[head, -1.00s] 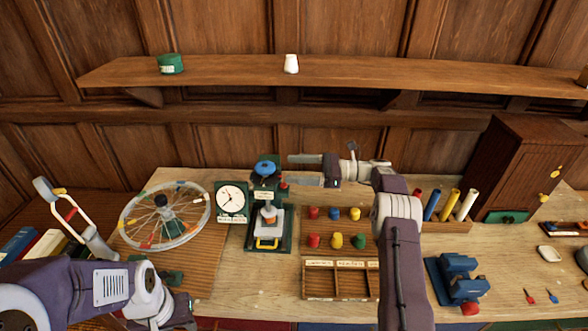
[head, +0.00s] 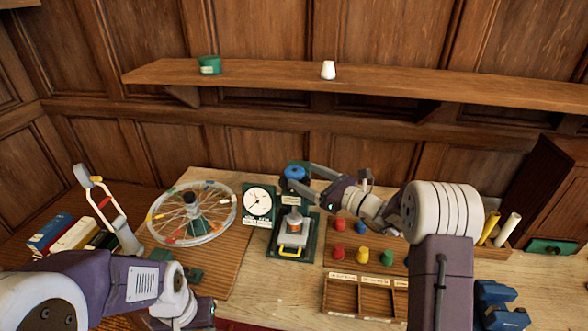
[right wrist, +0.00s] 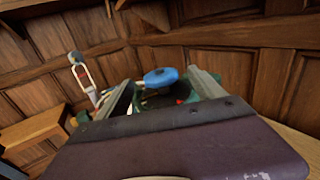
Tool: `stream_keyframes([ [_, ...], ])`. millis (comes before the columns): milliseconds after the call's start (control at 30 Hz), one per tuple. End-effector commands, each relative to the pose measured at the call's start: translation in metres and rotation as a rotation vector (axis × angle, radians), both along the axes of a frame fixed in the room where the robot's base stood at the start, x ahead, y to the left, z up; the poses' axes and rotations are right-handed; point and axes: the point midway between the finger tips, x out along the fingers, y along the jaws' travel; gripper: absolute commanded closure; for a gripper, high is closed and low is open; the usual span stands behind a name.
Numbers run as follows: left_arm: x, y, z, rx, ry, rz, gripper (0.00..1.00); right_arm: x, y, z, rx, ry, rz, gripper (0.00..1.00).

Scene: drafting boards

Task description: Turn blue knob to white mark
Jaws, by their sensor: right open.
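The blue knob (head: 295,172) sits on top of the green press-like device (head: 307,243) at the middle of the table. My right gripper (head: 302,175) is open, with its fingers reaching from the right to either side of the knob. In the right wrist view the blue knob (right wrist: 160,77) shows between the two open fingers; I cannot tell whether they touch it. I cannot make out the white mark. My left gripper (head: 195,312) is low at the left, away from the device, and its fingers are not clear.
A white dial (head: 257,201) stands just left of the device, and a spoked wheel (head: 192,212) is further left. Colored pegs (head: 362,255) and a compartment tray (head: 360,282) lie to the right. A wooden shelf (head: 400,88) runs along the wall above.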

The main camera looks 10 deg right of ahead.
Motion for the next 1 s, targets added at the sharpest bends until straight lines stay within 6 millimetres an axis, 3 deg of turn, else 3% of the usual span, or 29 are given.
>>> stream_keyframes([
  [233, 0.000, 0.000, 0.016, 0.000, 0.000, 0.000, 0.64, 0.031, 0.031, 0.002, 0.001, 0.001, 0.002, 0.22],
  [567, 0.000, 0.000, 0.016, 0.000, 0.000, 0.000, 0.64, 0.037, 0.036, 0.000, 0.001, 0.001, 0.000, 0.22],
  [667, 0.000, 0.000, 0.016, 0.000, 0.000, 0.000, 0.64, 0.037, 0.036, 0.000, 0.001, 0.001, 0.000, 0.44],
  [800, 0.000, 0.000, 0.016, 0.000, 0.000, 0.000, 0.64, 0.037, 0.036, 0.000, 0.001, 0.001, 0.000, 0.83],
  [1000, 0.000, 0.000, 0.015, 0.000, 0.000, 0.000, 0.64, 0.038, 0.036, 0.001, 0.004, -0.007, 0.067, 0.84],
])
